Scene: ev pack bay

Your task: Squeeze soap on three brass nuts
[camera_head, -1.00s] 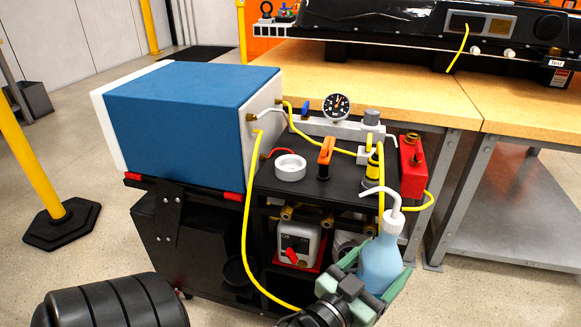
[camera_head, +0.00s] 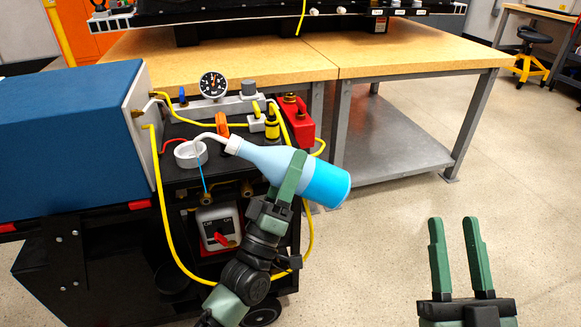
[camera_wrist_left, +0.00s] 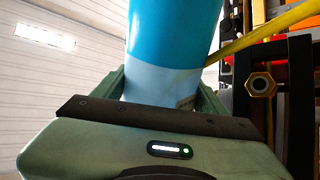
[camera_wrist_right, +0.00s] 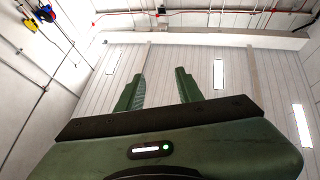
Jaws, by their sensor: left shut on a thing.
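A blue soap bottle (camera_head: 295,172) with a white spout is tipped on its side in the head view, spout to the left. My left gripper (camera_head: 285,182) is shut around its body; the left wrist view also shows the bottle (camera_wrist_left: 173,45) between the fingers. A thin blue stream (camera_head: 201,172) runs from the spout down towards a brass nut (camera_head: 207,199) on the cart's front. A second brass nut (camera_head: 246,189) is to its right. A brass nut (camera_wrist_left: 262,84) shows in the left wrist view. The third nut is hidden in the head view. My right gripper (camera_head: 457,230) is open and empty.
The black cart carries a blue box (camera_head: 70,135), a gauge (camera_head: 213,85), a white ring-shaped cup (camera_head: 190,154) and a red block (camera_head: 292,120). A yellow hose (camera_head: 162,215) loops down the cart's front.

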